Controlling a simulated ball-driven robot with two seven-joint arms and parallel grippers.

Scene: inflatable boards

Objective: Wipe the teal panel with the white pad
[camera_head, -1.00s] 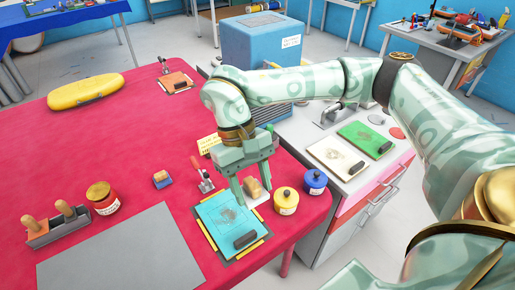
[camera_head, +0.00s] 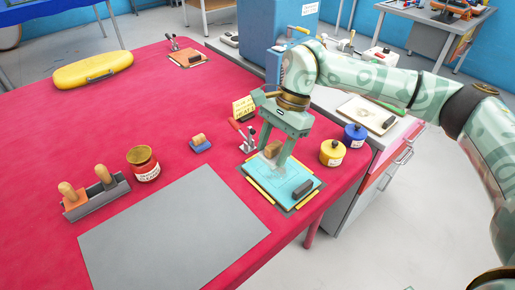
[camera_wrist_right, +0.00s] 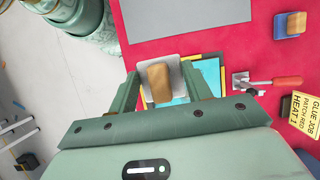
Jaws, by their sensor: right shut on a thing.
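The teal panel (camera_head: 293,181) lies near the right edge of the red table, in a dark frame with yellow strips. A dark block (camera_head: 304,189) sits on its near end. My right gripper (camera_head: 273,156) is shut on the wooden handle (camera_head: 273,148) of the white pad, over the panel's far part. In the right wrist view the white pad (camera_wrist_right: 145,72) shows flat around the handle (camera_wrist_right: 158,84), overlapping the teal panel (camera_wrist_right: 208,76). Whether it touches the surface I cannot tell. The pad hides part of the panel, and any mark under it. My left gripper is not in view.
A red-handled clamp (camera_head: 243,136) and a yellow sign (camera_head: 244,107) stand left of the panel. Yellow (camera_head: 332,152) and blue (camera_head: 354,135) pots stand to its right. A grey mat (camera_head: 175,230) lies at front left.

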